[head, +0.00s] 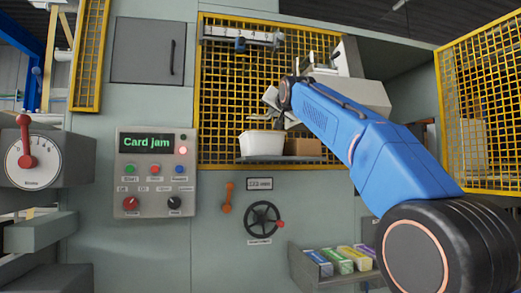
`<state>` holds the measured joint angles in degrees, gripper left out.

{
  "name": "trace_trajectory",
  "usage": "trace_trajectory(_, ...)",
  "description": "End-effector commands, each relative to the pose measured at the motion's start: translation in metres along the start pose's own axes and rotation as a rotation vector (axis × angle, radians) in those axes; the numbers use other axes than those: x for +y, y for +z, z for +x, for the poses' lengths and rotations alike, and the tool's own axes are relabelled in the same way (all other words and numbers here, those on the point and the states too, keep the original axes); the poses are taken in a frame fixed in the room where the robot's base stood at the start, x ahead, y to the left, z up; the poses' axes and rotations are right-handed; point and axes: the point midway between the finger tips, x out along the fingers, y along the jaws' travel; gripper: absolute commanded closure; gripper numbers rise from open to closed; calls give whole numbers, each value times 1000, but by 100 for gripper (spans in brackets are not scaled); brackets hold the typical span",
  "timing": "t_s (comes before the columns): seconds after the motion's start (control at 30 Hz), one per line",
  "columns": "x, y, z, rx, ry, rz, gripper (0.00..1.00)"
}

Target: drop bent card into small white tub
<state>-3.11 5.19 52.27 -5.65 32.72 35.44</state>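The small white tub (262,144) stands upright on a narrow shelf in front of the yellow mesh. My gripper (279,118) is at the far end of my blue arm, just above the tub and slightly to its right. Pale, tilted flat shapes show around the gripper. I cannot tell whether one of them is the bent card or whether they are machine parts. The fingers are too small and dark to show whether they are open or shut. The inside of the tub is hidden from this angle.
A brown carton (303,147) stands on the shelf (280,160), right of the tub. A control panel (154,172) reads "Card jam". A handwheel (263,218) and an orange lever (227,197) sit below. A bin of coloured packs (340,262) is at lower right.

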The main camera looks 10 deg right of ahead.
Motion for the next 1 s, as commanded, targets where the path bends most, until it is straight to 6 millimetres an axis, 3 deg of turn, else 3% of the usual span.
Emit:
trace_trajectory(0.3, 9, 16, 0, 0, 0, 1, 100)
trace_trajectory(0.57, 10, 17, 0, 0, -1, 1, 100)
trace_trajectory(0.7, 10, 17, 0, 0, -1, 1, 76)
trace_trajectory(1.0, 10, 16, -1, 0, -1, 1, 76)
